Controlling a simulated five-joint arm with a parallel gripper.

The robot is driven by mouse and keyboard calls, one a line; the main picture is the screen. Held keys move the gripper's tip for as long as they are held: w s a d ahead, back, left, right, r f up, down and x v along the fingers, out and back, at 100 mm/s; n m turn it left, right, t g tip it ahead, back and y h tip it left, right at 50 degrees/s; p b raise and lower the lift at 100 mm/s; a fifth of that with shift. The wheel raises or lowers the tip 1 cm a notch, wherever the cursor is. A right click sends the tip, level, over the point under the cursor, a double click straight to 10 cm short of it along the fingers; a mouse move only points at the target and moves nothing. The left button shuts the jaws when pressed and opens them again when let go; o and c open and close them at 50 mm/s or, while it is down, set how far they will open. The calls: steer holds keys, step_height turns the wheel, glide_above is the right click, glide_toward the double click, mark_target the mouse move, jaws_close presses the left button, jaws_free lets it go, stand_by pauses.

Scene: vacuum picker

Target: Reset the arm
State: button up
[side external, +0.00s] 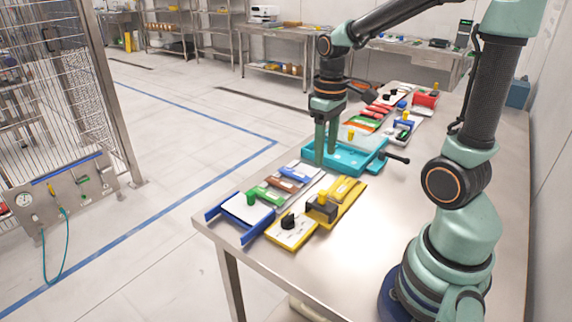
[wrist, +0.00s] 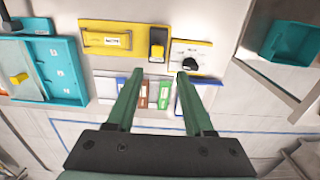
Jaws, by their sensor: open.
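My gripper (side external: 326,158) points down over the steel table (side external: 335,235), at the left corner of the teal tray (side external: 350,168) in the side view. Its two green fingers are apart with nothing between them. How high the tips are above the table is hard to tell. The teal tray shows at the left of the wrist view (wrist: 85,75).
A yellow panel (side external: 349,199), a panel with a black knob (side external: 289,236) and a blue-edged tray (side external: 249,206) lie at the table's near end. Red and white items (side external: 376,111) lie beyond the teal tray. A black handle (side external: 396,157) sticks out at its right. Bare table lies at the right front.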

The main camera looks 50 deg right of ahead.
steer(key=s+a+r+t, duration=0.1)
steer(key=a+r+t, duration=0.4)
steer(key=a, duration=0.5)
steer(key=shift+s+r+t, duration=0.15)
steer(key=shift+r+t, duration=0.15)
steer(key=shift+r, duration=0.75)
